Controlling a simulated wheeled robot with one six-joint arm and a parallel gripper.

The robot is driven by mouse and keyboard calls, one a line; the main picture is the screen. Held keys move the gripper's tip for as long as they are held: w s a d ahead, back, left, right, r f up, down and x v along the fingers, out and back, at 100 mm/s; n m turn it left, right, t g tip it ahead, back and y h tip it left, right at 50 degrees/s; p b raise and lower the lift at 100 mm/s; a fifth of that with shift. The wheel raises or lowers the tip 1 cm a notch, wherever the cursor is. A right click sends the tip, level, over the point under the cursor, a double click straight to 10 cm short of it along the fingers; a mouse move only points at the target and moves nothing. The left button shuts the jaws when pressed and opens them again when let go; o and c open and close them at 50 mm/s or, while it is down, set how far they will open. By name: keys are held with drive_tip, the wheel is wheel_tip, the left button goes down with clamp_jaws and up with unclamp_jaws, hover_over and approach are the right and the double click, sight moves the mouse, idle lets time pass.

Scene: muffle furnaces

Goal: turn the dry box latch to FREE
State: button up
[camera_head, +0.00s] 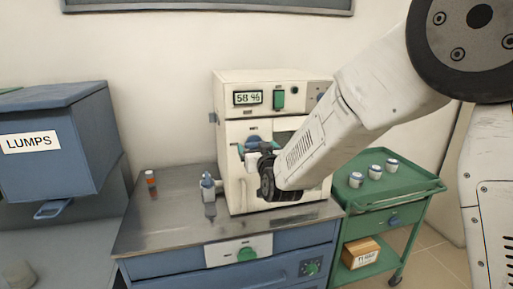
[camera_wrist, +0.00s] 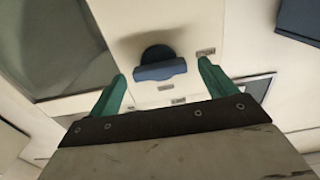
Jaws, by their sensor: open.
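The dry box (camera_head: 240,190) is a cream cabinet on the metal bench top, with a lit display on its upper front. Its latch (camera_wrist: 160,70) shows in the wrist view as a blue bar on a dark round base, lying nearly level across the picture. Small labels sit around it, too small to read. My gripper (camera_wrist: 166,88) has its green fingers apart, one at each side of the latch, with gaps between. In the head view my gripper (camera_head: 255,148) is at the box front, and my wrist hides part of the door.
A blue LUMPS bin (camera_head: 62,150) stands at the left. A small orange bottle (camera_head: 151,183) and a dropper bottle (camera_head: 208,187) stand on the bench (camera_head: 160,228). A green cart (camera_head: 400,190) at the right carries several white-lidded jars and a carton (camera_head: 361,252) below.

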drive_tip(key=shift+w+a, duration=0.1)
drive_tip(key=shift+w, duration=0.5)
drive_tip(key=shift+c, duration=0.3)
drive_tip(key=c, duration=0.9)
